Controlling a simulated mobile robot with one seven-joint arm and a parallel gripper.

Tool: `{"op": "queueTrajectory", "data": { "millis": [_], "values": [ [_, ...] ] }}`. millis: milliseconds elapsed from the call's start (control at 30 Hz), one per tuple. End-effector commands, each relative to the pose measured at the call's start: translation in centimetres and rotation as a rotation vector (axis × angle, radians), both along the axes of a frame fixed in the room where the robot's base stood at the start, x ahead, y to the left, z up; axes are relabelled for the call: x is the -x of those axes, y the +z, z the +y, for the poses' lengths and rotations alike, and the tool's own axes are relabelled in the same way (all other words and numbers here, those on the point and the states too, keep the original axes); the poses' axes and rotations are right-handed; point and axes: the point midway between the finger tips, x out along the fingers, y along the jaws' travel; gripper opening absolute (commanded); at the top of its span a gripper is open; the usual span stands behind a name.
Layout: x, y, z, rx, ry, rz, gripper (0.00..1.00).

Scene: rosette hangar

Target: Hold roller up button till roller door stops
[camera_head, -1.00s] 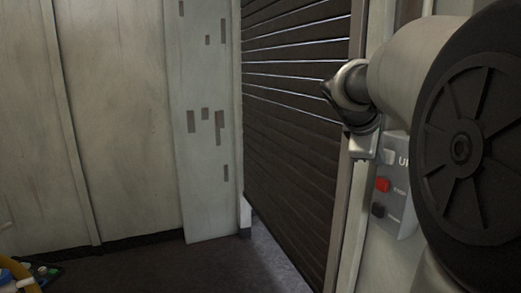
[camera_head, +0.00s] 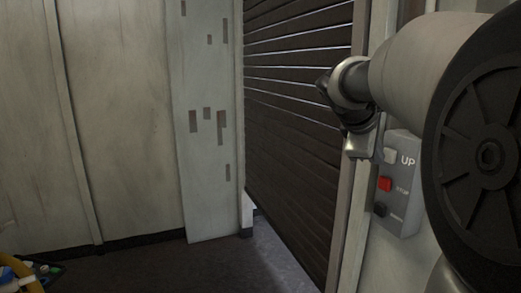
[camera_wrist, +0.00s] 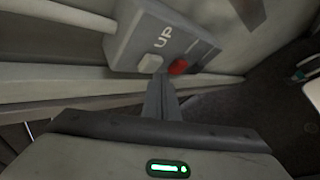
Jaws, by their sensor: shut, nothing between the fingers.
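The grey control box (camera_head: 403,213) is on the wall right of the roller door. Its pale UP button (camera_head: 390,156) is at the top, above a red stop button (camera_head: 385,184) and a dark lower button (camera_head: 379,210). My gripper (camera_head: 360,152) is shut and empty, just left of the UP button. In the wrist view, its fingertips (camera_wrist: 158,78) are close to the lower edge of the UP button (camera_wrist: 151,62); I cannot tell if they touch.
A pale door frame post (camera_head: 348,235) stands between the roller door and the control box. Pale wall panels (camera_head: 125,120) fill the left. Some coloured items (camera_head: 25,272) are at the lower left. The floor (camera_head: 200,268) ahead is clear.

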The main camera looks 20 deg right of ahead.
Motion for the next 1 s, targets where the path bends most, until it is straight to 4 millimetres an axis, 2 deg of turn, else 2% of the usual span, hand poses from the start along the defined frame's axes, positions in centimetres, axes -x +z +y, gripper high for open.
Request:
{"op": "queueTrajectory", "data": {
  "millis": [433, 800, 1000],
  "values": [
    [0.0, -0.1, 0.7, -0.001, 0.002, 0.000, 0.00],
    [0.3, -0.2, 4.3, -0.002, 0.003, 0.001, 0.00],
    [0.4, -0.1, 5.4, 0.000, 0.001, 0.000, 0.00]
  ]
}}
